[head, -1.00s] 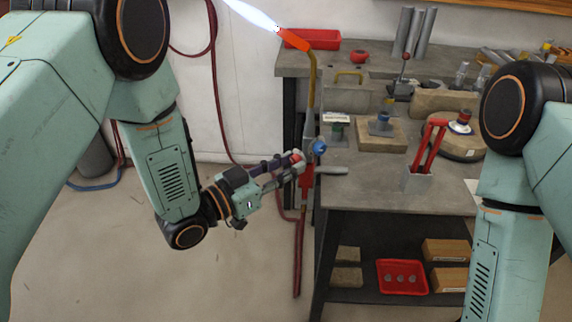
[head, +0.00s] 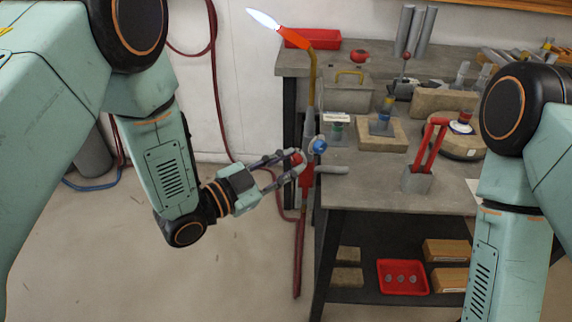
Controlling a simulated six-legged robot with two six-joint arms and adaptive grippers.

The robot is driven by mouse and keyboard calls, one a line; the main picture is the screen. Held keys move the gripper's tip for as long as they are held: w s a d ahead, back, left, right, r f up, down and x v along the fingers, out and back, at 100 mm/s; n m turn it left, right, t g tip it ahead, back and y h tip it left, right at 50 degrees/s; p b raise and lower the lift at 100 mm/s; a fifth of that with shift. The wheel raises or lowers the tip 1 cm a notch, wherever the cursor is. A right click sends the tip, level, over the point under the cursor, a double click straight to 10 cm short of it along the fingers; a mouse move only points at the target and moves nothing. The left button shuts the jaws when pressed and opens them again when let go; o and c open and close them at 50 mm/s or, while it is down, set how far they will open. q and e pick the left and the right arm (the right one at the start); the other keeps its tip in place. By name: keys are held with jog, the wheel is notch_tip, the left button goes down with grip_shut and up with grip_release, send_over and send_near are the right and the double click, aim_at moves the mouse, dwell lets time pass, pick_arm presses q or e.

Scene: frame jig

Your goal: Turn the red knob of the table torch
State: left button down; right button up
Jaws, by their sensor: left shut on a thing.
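The table torch (head: 308,125) stands upright at the table's left edge, with a brass neck and an orange-red tip (head: 292,41). A short blue-white flame (head: 264,19) comes from the tip. The red knob (head: 297,158) is on the torch's left side, and a blue knob (head: 319,146) is on its right. My left gripper (head: 292,164) is shut on the red knob, with one finger above and one below it. My right arm shows at the right, but its gripper is out of view.
The workbench (head: 375,185) carries a red-handled tool in a grey holder (head: 417,178), blocks and a round base. A red tray (head: 402,277) lies on the lower shelf. Red hoses hang by the torch.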

pick_arm(q)
jog(key=m, duration=0.3)
jog(key=shift+b, duration=0.35)
jog(key=shift+m+b, duration=0.45)
jog(key=shift+m, duration=1.25)
jog(key=c, duration=1.1)
grip_release()
jog(key=shift+r+v, duration=0.15)
jog(key=shift+v, duration=2.85)
jog(key=shift+r+v, duration=0.1)
jog(key=shift+v, duration=2.9)
